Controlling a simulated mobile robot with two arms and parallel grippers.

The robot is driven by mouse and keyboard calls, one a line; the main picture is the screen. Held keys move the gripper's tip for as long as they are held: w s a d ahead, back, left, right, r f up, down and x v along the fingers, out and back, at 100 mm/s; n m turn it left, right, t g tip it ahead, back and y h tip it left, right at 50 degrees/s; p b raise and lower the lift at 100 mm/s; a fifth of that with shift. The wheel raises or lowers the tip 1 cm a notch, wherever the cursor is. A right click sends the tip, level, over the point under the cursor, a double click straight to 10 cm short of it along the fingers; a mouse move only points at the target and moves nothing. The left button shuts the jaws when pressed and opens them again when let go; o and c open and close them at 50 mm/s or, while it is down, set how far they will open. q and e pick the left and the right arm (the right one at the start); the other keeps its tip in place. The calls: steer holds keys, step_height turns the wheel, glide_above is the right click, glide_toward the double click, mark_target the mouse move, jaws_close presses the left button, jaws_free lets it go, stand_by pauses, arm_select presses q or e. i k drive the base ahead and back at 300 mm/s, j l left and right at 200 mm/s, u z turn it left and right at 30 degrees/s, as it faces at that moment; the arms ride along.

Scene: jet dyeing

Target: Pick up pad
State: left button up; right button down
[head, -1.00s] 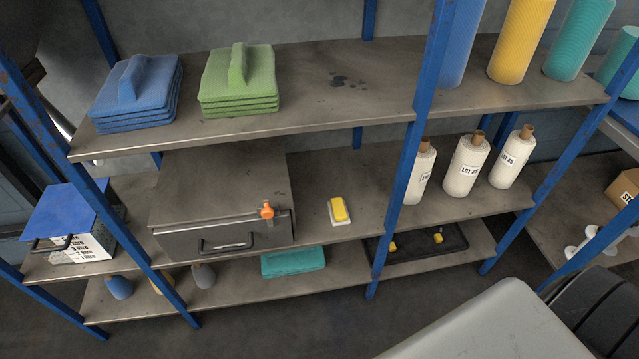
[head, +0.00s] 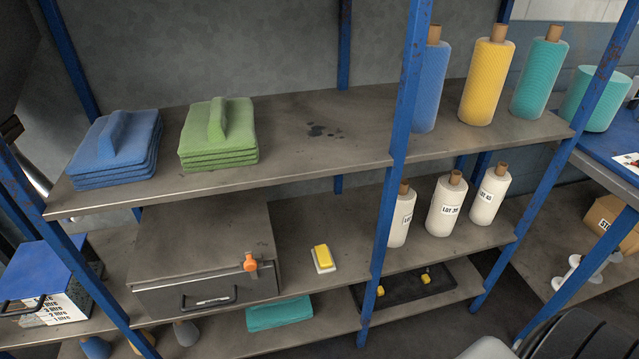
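A small pad (head: 322,256), yellow on top with a white base, lies on the middle shelf to the right of a grey metal box. A blue stack of flat pieces (head: 116,148) and a green stack (head: 218,138), each with a raised ridge on top, sit at the left of the top shelf. A teal folded piece (head: 279,313) lies on the bottom shelf, partly hidden by the shelf above. Neither of my grippers is in view.
The grey box (head: 205,250) has an orange latch and black handle. Blue posts (head: 397,160) stand in front of the shelves. White lot-labelled rolls (head: 446,208) and coloured rolls (head: 486,82) stand at right. A black tray (head: 405,295) lies low. Bare shelf surrounds the small pad.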

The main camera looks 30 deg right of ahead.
mark_target(323, 262)
steer(key=i+j+z, duration=0.25)
steer(key=j+z, duration=0.2)
steer(key=i+j+z, duration=0.25)
steer(key=j, duration=0.2)
steer(key=k, duration=0.1)
